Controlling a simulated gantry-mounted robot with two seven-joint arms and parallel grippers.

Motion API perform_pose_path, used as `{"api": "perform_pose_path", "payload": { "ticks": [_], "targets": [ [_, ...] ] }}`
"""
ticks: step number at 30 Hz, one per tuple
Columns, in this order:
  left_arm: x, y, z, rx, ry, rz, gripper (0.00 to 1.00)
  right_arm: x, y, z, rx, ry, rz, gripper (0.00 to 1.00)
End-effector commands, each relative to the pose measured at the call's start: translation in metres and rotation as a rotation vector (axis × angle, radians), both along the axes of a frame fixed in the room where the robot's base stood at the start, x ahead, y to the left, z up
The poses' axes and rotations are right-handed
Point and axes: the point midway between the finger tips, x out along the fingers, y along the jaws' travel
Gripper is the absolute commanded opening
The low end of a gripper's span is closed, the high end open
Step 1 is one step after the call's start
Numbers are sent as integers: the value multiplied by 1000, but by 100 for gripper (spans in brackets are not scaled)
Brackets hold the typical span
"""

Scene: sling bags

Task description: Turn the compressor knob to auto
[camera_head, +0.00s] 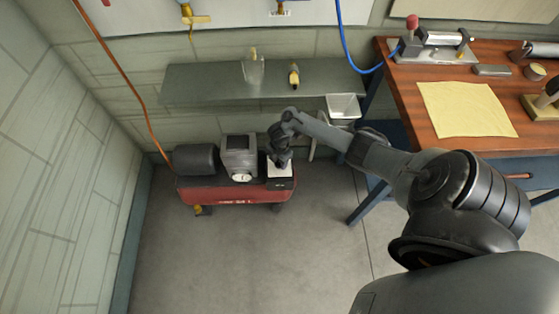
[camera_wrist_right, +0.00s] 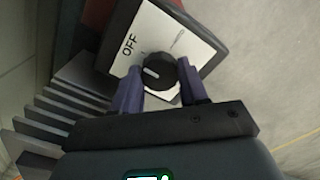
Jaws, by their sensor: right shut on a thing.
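The red compressor (camera_head: 232,194) stands on the floor by the back wall. Its knob plate (camera_head: 279,171) is at its right end, below my right gripper (camera_head: 281,156). In the right wrist view the round black knob (camera_wrist_right: 161,71) sits on a white plate (camera_wrist_right: 163,27) marked OFF at the left. Another marking at the upper right is too small to read. A white line on the knob points left, below the OFF word. My right gripper (camera_wrist_right: 160,82) is shut on the knob, one finger on each side. My left gripper is not in view.
A grey shelf (camera_head: 210,84) hangs above the compressor and holds a clear cup (camera_head: 253,70). A white bin (camera_head: 343,107) is right of the compressor. A wooden workbench (camera_head: 410,77) stands at the right. The floor in front is clear.

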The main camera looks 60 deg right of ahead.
Motion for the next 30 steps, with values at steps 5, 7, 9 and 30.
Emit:
{"api": "perform_pose_path", "payload": {
  "ticks": [5, 7, 9, 30],
  "targets": [
    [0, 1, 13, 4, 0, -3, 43, 0, 1, 3, 2, 1, -81, 13],
    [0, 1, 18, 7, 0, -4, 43, -1, 1, 3, 2, 2, -129, 13],
    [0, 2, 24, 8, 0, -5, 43, 0, 1, 4, 2, 1, -185, 13],
    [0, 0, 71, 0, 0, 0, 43, 0, 1, 2, 3, 1, -845, 13]
  ]
}}
